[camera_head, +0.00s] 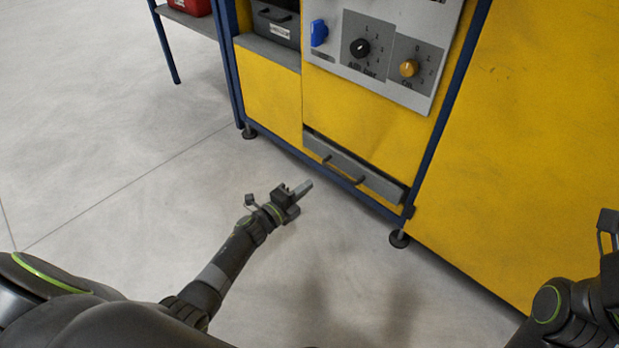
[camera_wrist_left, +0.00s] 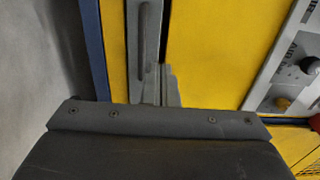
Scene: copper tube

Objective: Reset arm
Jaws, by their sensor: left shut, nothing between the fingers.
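My left arm reaches in from the left in the head view. Its gripper (camera_head: 303,188) is shut and empty, held in free air over the floor in front of the yellow machine. In the left wrist view the closed fingertips (camera_wrist_left: 169,85) show just above the dark gripper body, with the grey drawer front behind them. My right arm (camera_head: 575,305) shows only in part at the lower right of the head view, and its fingers are out of the picture.
The yellow machine (camera_head: 560,140) stands on dark feet. It has a grey drawer (camera_head: 375,178) low down, and a control panel (camera_head: 345,65) with a blue switch (camera_head: 319,33) and knobs. A red box (camera_head: 190,6) sits on a shelf at upper left. The floor (camera_head: 110,130) at left is clear.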

